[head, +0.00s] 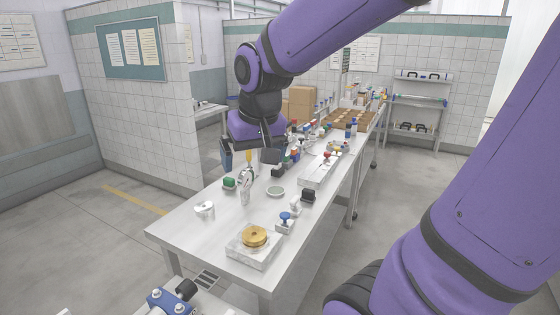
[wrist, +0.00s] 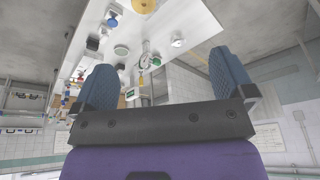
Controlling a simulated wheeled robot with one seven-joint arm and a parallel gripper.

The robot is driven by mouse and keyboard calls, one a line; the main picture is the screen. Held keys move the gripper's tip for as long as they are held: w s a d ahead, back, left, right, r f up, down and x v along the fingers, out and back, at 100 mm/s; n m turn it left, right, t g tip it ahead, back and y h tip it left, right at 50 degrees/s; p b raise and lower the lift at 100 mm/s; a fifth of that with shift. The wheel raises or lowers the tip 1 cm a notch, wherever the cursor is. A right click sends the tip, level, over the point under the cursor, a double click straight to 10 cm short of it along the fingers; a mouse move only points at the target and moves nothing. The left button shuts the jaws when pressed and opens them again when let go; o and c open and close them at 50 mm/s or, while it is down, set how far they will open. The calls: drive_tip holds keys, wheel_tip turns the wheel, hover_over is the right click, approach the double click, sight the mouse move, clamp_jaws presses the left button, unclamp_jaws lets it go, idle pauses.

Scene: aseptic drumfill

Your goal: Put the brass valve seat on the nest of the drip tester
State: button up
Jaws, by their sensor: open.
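A round brass piece, which looks like the brass valve seat (head: 255,236), lies flat on a pale, see-through square block (head: 244,252) at the near end of the steel table. It also shows at the top edge of the wrist view (wrist: 145,5), partly cut off. A dial gauge on a stand (head: 246,174), with a yellow part above it, stands farther back; it shows in the wrist view (wrist: 144,62). I cannot tell which fixture is the drip tester or its nest. My gripper (head: 247,156) is open and empty above the table, near the gauge; its blue fingers (wrist: 160,66) are apart.
On the steel table (head: 190,232) are a white cylindrical part (head: 204,210), a shallow round dish (head: 275,191), a blue-knobbed valve (head: 285,222) and a black-ended part (head: 308,196). Several small fittings and brown boxes crowd the far end.

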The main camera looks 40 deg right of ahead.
drive_tip(key=s+a+r+n+t, duration=0.1)
drive_tip(key=s+a+r+n, duration=0.2)
drive_tip(key=s, duration=0.8)
drive_tip(key=shift+r+t+y, duration=0.2)
drive_tip(key=shift+t+y, duration=0.1)
idle(0.3)
